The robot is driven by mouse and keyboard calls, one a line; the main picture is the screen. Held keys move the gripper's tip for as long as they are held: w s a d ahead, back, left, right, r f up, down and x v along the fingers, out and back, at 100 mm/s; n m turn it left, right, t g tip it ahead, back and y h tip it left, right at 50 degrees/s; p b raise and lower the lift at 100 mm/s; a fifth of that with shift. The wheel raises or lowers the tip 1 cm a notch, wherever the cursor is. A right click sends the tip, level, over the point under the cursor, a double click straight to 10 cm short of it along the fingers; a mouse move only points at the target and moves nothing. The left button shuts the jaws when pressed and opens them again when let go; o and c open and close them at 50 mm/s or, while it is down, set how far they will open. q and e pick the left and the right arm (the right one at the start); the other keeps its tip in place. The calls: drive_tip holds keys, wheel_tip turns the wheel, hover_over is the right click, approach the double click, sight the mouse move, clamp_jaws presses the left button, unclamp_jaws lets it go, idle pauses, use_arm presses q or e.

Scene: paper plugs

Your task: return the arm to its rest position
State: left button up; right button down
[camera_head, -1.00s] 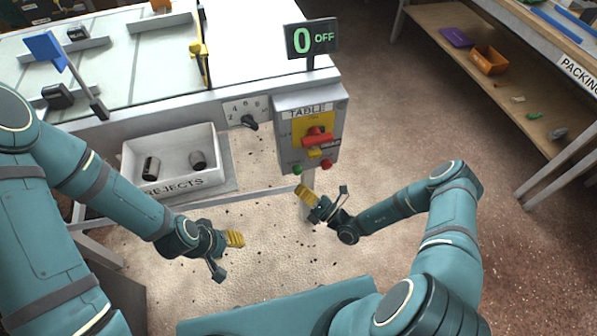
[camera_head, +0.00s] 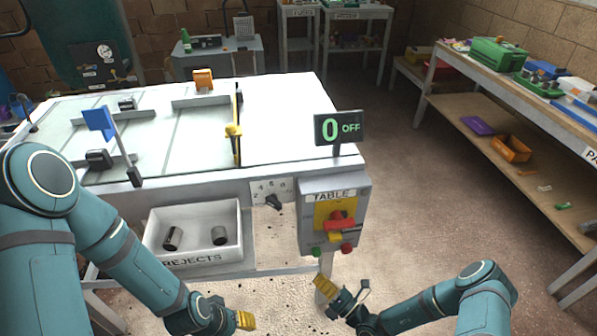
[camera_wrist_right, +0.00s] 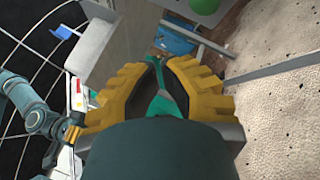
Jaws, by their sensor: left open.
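My left arm comes in from the left. Its gripper (camera_head: 240,322) hangs low in front of the table, below the rejects tray, with a yellow-padded finger showing and the rest cut off by the bottom edge. My right gripper (camera_head: 346,288) is below the switch panel, its fingers spread apart and nothing held. In the right wrist view the right gripper (camera_wrist_right: 157,65) shows two yellow ribbed pads with a gap between them. The switch panel (camera_head: 311,240) has a red handle on yellow, with green and red buttons below. Neither gripper visibly touches anything.
The rejects tray (camera_head: 156,232) holds two dark cylinders. A dial (camera_head: 273,201) sits beside it. A sign (camera_head: 339,127) reads "0 OFF" above the table (camera_head: 290,110). A shelf bench (camera_head: 450,100) stands at right, with open floor (camera_head: 410,230) between.

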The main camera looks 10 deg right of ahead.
drive_tip(key=s+a+r+n+g+y, duration=0.2)
drive_tip(key=s+a+n+g+y, duration=0.3)
drive_tip(key=s+a+n+g, duration=0.55)
drive_tip(key=s+d+n+g+h, duration=0.3)
drive_tip(key=s+n+g+h, duration=0.55)
drive_tip(key=n, duration=0.65)
drive_tip(key=w+d+r+n+t+h, duration=0.4)
drive_tip(key=w+r+n+h, duration=0.1)
drive_tip(key=n, duration=0.8)
drive_tip(key=shift+w+r+n+t, duration=0.2)
drive_tip(key=shift+w+n+t, duration=0.1)
drive_tip(key=shift+w+n, duration=0.05)
